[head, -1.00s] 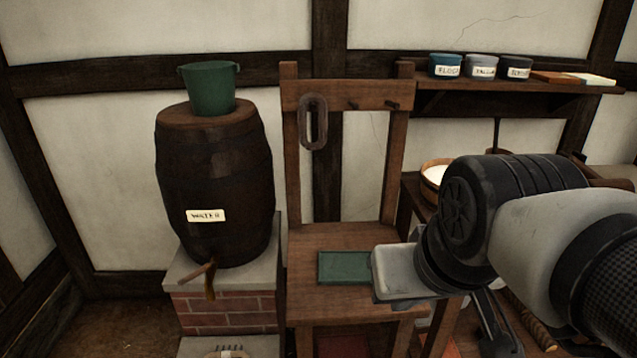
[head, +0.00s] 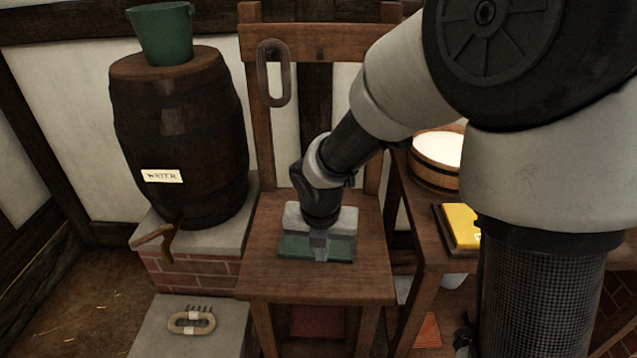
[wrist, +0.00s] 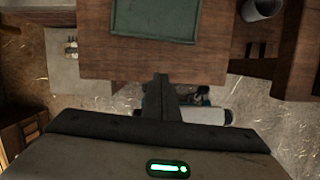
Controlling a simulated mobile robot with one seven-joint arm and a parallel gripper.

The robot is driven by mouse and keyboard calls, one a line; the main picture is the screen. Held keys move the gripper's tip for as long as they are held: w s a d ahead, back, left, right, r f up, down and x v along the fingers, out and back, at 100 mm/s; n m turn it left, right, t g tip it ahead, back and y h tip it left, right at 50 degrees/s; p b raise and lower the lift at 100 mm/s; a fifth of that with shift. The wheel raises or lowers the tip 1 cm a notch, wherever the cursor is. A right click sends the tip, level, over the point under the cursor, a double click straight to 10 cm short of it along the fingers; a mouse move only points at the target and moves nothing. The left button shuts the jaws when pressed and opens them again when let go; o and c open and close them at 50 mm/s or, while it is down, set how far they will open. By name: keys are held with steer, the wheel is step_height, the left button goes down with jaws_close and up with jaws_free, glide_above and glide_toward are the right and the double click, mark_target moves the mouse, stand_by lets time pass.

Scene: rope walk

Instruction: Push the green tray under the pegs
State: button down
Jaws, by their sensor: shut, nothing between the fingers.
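The green tray (head: 293,246) lies flat on the seat-like shelf of a wooden stand (head: 270,285). Its middle is partly covered by my gripper (head: 320,256) in the head view. The wrist view shows the tray (wrist: 155,18) at the top, with bare wood between it and my fingertips (wrist: 160,80). My gripper is shut and empty, pointing down at the tray's near side. I cannot tell whether it touches the tray. The pegs are on the stand's upper crossbar; one peg (head: 320,56) shows, a dark ring (head: 273,72) hangs at the left, and my arm hides the right end.
A water barrel (head: 180,130) with a green bucket (head: 163,35) on top stands at the left on bricks. A brush (head: 191,321) lies on a low step. At the right are a wooden tub (head: 437,165) and a yellow item (head: 461,226).

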steer(key=n+b, duration=0.1)
steer(key=b, duration=0.4)
glide_toward(318, 270)
steer(key=f, duration=0.4)
steer(key=s+f, duration=0.1)
steer(key=f, duration=0.1)
steer(key=shift+d+f, duration=0.1)
steer(key=shift+f, duration=0.25)
steer(key=w, duration=0.2)
steer(key=shift+w+r, duration=0.35)
steer(key=shift+w, duration=0.05)
steer(key=shift+w+d+r, duration=0.1)
steer(key=shift+w, duration=0.5)
steer(key=shift+w, duration=0.1)
